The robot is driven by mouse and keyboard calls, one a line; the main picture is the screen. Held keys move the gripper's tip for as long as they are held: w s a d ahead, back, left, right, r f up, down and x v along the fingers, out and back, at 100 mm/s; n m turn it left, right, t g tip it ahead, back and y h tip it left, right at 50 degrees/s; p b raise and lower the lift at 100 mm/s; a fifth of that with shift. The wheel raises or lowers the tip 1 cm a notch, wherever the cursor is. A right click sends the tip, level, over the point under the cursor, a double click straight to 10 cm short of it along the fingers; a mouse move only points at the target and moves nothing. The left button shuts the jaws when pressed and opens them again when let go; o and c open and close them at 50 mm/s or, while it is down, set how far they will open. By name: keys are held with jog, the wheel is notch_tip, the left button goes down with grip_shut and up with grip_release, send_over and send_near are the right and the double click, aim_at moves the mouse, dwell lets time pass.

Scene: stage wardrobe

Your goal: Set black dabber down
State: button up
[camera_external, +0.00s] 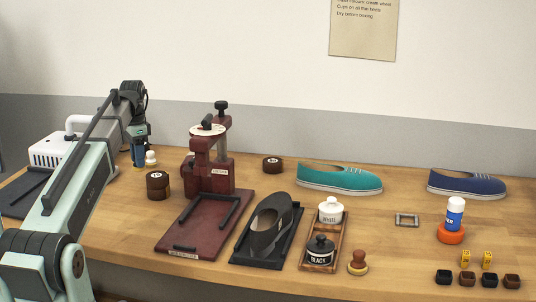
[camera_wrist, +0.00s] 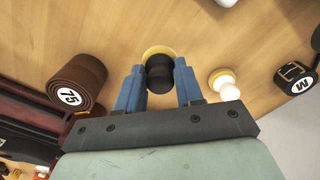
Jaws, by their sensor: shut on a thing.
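The black dabber (camera_wrist: 158,72), a black knob on a yellow pad, is between the blue fingers of my gripper (camera_wrist: 160,80) in the wrist view. My gripper is shut on its knob. In the external view my gripper (camera_external: 138,156) is low over the back left of the wooden table, and the dabber is hidden behind the fingers. The yellow pad is close to the tabletop; I cannot tell if it touches.
A white dabber (camera_wrist: 226,84) stands close beside my gripper. A brown roll marked 75 (camera_wrist: 77,82) and a dark roll marked M (camera_wrist: 294,78) flank it. The dark red press (camera_external: 207,180) stands to the right. Bare wood (camera_wrist: 205,40) lies around the dabber.

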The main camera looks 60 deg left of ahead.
jog(key=shift+f, duration=1.85)
jog(key=shift+f, duration=0.1)
jog(key=o, duration=1)
notch_tip(320, 180, up, 12)
jog(key=shift+r, duration=0.1)
